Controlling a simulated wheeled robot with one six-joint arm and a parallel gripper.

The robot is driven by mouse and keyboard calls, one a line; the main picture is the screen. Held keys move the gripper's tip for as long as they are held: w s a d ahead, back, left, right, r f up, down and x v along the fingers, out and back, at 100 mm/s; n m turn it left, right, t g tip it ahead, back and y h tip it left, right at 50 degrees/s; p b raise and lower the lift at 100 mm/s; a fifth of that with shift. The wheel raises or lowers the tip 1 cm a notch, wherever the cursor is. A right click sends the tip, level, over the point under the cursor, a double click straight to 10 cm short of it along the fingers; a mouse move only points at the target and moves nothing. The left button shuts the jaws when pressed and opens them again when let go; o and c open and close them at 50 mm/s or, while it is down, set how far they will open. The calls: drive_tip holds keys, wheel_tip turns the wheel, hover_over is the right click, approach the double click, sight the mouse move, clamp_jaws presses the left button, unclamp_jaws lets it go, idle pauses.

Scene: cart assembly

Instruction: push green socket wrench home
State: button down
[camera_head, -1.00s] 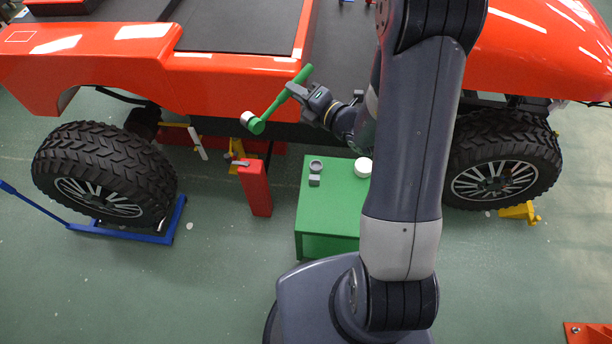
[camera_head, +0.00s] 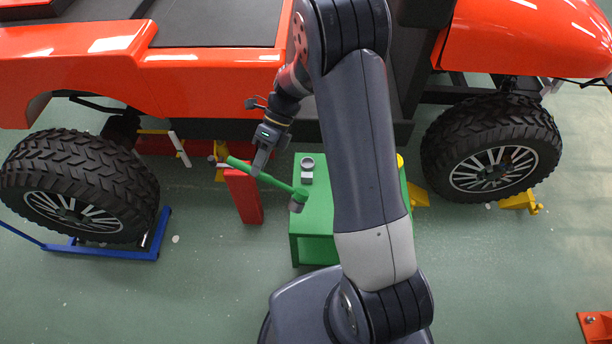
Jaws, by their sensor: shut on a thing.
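The green socket wrench (camera_head: 277,183) is held in my gripper (camera_head: 260,165), which is shut on its handle. The wrench slants from upper left to lower right. Its grey-tipped head (camera_head: 298,203) is at the lower right, in front of the green table's left part in the picture. Its plain handle end overlaps the top of the red stand (camera_head: 244,196). I cannot tell whether the wrench touches the stand or the table.
The green table (camera_head: 314,222) carries a grey ring-shaped part (camera_head: 307,165). The orange vehicle (camera_head: 212,70) stands behind, with a left wheel (camera_head: 72,185) on a blue dolly (camera_head: 150,237) and a right wheel (camera_head: 490,150). Open floor lies in front.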

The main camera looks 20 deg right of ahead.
drive_tip(key=f+n+h, duration=0.1)
drive_tip(key=n, duration=0.1)
drive_tip(key=d+f+n+h+b, duration=0.1)
drive_tip(key=f, duration=0.1)
drive_tip(key=s+f+n+h+b, duration=0.1)
drive_tip(key=f+n, duration=0.1)
drive_tip(key=shift+s+d+f+n+h, duration=0.1)
drive_tip(key=shift+d+n+h, duration=0.2)
drive_tip(key=shift+h, duration=0.1)
drive_tip(key=w+d+f+n+t+h+b, duration=0.2)
drive_tip(key=w+d+f+n+t+b, duration=0.3)
drive_tip(key=n, duration=1)
drive_tip(key=d+f+b, duration=0.2)
drive_tip(key=d+f, duration=0.2)
drive_tip(key=d, duration=0.2)
drive_tip(key=shift+w+d+f+n+h, duration=0.15)
drive_tip(key=shift+w+n+h, duration=0.15)
drive_tip(key=shift+n, duration=0.1)
drive_tip(key=shift+s+r, duration=0.15)
drive_tip(key=shift+r, duration=0.05)
drive_tip(key=shift+f+b, duration=1.65)
drive_tip(key=shift+f, duration=0.65)
drive_tip(key=shift+f, duration=0.2)
drive_tip(key=shift+f+b, duration=1.05)
drive_tip(key=shift+f, duration=0.3)
